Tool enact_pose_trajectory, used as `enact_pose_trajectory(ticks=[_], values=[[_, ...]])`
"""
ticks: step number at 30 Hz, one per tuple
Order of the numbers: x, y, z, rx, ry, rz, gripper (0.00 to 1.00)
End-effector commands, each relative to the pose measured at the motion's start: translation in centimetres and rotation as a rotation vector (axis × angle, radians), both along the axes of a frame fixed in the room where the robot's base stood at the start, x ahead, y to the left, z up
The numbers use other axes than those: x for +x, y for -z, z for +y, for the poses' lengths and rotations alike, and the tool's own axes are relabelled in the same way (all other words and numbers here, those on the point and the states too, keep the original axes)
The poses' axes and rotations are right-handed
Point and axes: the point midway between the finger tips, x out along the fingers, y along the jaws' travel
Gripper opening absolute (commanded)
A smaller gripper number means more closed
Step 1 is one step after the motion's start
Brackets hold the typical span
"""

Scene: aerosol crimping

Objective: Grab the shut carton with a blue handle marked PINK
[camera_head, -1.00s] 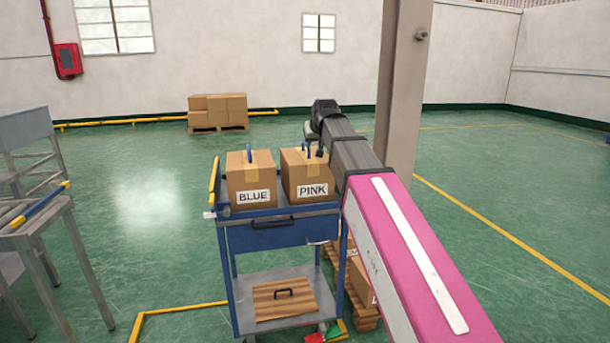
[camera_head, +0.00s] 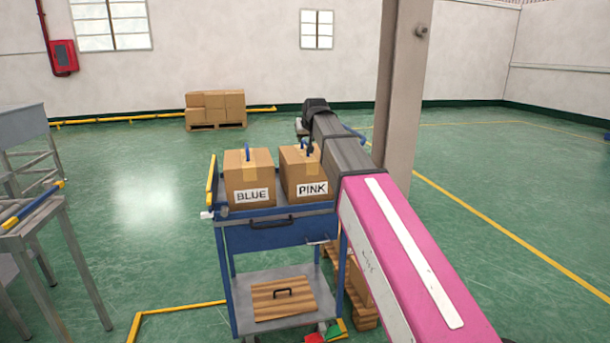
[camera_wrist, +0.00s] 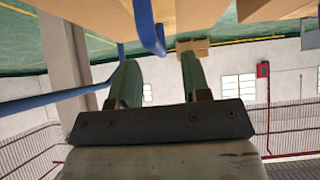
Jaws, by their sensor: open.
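The shut PINK carton (camera_head: 302,181) stands on the top of a blue cart, right of the shut BLUE carton (camera_head: 249,182). Its label faces me, and my arm covers part of its right side. Its blue handle (camera_head: 308,149) stands up on top, partly masked by my arm. My gripper (camera_wrist: 158,60) is open in the wrist view, its two green-grey fingers apart with nothing between them. A blue handle (camera_wrist: 148,28) appears just beyond the fingertips, roughly in line with the gap; it looks like the PINK carton's. In the head view my gripper is mostly hidden.
The blue cart (camera_head: 265,236) has a lower shelf holding a wooden lid (camera_head: 283,298). More cartons sit on a pallet right of the cart, partly behind my arm. A pillar (camera_head: 403,80) rises close behind my arm. Stacked boxes (camera_head: 215,107) stand at the far wall.

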Motion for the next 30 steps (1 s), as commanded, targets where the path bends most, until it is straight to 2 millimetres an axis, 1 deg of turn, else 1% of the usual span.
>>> enact_pose_trajectory(ticks=[3, 8, 15, 16, 17, 18, 19, 20, 30], values=[[1.0, 1.5, 0.1, -0.001, 0.0, 0.003, 0.43], [2.5, 2.9, 0.5, -0.001, 0.0, 0.002, 0.43], [2.6, 3.2, 0.6, 0.0, 0.0, 0.001, 0.43], [2.6, 3.2, 0.6, 0.0, 0.0, 0.001, 0.4], [2.6, 3.2, 0.5, 0.0, 0.0, 0.001, 0.3], [2.6, 3.2, 0.5, 0.0, 0.0, 0.001, 0.17], [2.6, 3.2, 0.5, 0.0, 0.0, 0.001, 0.07], [2.6, 3.2, 0.5, 0.0, 0.0, 0.001, 0.0], [2.5, 3.1, 0.5, 0.0, 0.0, 0.001, 0.0]])
